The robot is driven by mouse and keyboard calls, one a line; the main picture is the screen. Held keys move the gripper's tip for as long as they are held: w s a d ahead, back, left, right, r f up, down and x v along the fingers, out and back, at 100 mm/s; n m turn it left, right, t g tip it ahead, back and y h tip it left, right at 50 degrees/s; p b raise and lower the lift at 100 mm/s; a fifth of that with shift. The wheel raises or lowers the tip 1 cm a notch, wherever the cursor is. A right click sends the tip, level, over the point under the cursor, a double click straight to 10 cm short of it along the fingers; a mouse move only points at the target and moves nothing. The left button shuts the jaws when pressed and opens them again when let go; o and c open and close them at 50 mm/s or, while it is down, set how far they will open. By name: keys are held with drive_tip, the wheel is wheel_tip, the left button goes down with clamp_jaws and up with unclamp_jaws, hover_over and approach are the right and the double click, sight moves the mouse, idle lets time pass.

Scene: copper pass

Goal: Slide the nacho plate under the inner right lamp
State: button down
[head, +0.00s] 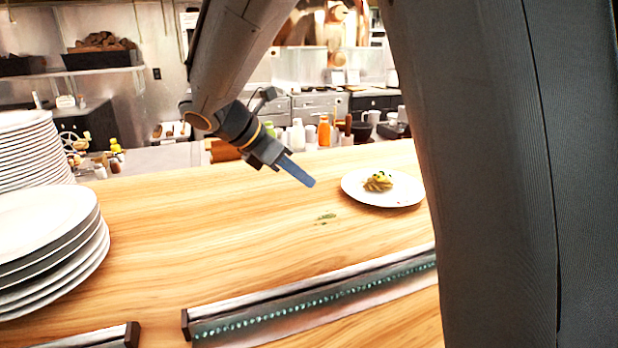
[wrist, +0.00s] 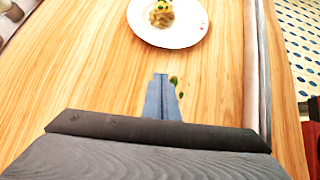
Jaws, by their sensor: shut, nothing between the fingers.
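A white plate (head: 400,197) bearing a small yellowish heap of food (head: 378,182) sits on the wooden counter, right of centre in the head view. My arm hides its right edge there. The plate also shows at the top of the wrist view (wrist: 188,34), with the heap (wrist: 162,14) on it; I cannot tell for sure that the food is nachos. My gripper (head: 311,184) is shut and empty, to the left of the plate and apart from it. Its blue fingers (wrist: 160,77) point toward the plate in the wrist view. I cannot make out the inner right lamp.
Stacks of white plates (head: 45,245) stand at the left. Metal strips (head: 310,300) run along the near counter edge. Green crumbs (head: 326,217) lie near the gripper. Bottles (head: 324,131) stand beyond the far edge. The counter between gripper and plate is clear.

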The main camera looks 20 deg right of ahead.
drive_tip(key=p+x, duration=0.1)
drive_tip(key=x, duration=0.7)
drive_tip(key=shift+s+d, duration=0.1)
drive_tip(key=shift+d, duration=0.1)
drive_tip(key=shift+d+r+p, duration=0.2)
drive_tip(key=shift+d+p, duration=0.3)
drive_tip(key=shift+d, duration=0.65)
drive_tip(key=shift+w+d, duration=0.4)
drive_tip(key=shift+d, duration=0.15)
drive_tip(key=shift+d, duration=0.1)
